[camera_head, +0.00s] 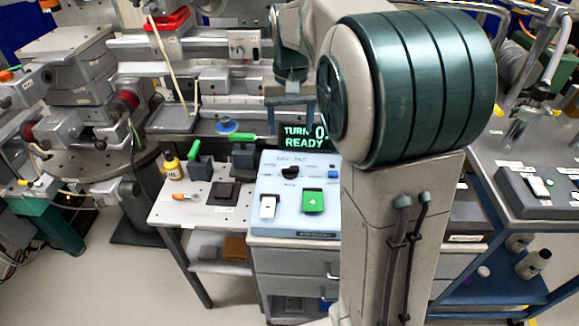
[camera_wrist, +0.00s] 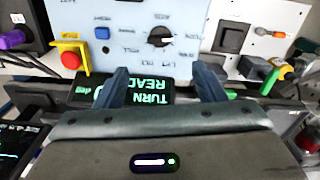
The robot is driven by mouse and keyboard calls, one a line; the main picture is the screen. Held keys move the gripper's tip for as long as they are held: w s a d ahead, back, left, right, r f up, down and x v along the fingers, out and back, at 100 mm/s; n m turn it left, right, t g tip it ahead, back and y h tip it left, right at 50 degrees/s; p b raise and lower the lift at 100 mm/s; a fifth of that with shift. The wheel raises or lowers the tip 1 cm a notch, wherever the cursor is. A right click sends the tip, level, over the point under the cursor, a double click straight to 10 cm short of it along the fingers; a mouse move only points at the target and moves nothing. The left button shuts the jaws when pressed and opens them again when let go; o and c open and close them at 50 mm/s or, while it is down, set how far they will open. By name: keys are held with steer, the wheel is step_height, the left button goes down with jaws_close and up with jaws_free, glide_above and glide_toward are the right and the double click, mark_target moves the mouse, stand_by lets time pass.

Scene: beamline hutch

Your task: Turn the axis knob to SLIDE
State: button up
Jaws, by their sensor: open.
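The axis knob (camera_head: 290,172) is a small black knob on the sloping light-blue control panel (camera_head: 263,225). In the wrist view, which shows the panel upside down, the knob (camera_wrist: 160,37) sits on a round dial ringed by small labels. The lettering is too blurred to tell which label it points at. A dark display (camera_head: 307,136) behind the panel shows green text, "TURN" and "READY". My gripper (camera_head: 290,120) is open and empty, above and behind the knob. In the wrist view its fingers (camera_wrist: 162,72) are wide apart, with the knob beyond the gap, untouched.
The panel also carries a white rocker (camera_head: 268,206), a green rocker (camera_head: 313,201) and a blue button (camera_head: 333,173).

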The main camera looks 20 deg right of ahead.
mark_target(291, 168)
step_height(291, 168, down, 13)
steer(key=shift+r+b, duration=0.2)
steer(key=shift+b, duration=0.65)
steer(key=c, duration=1)
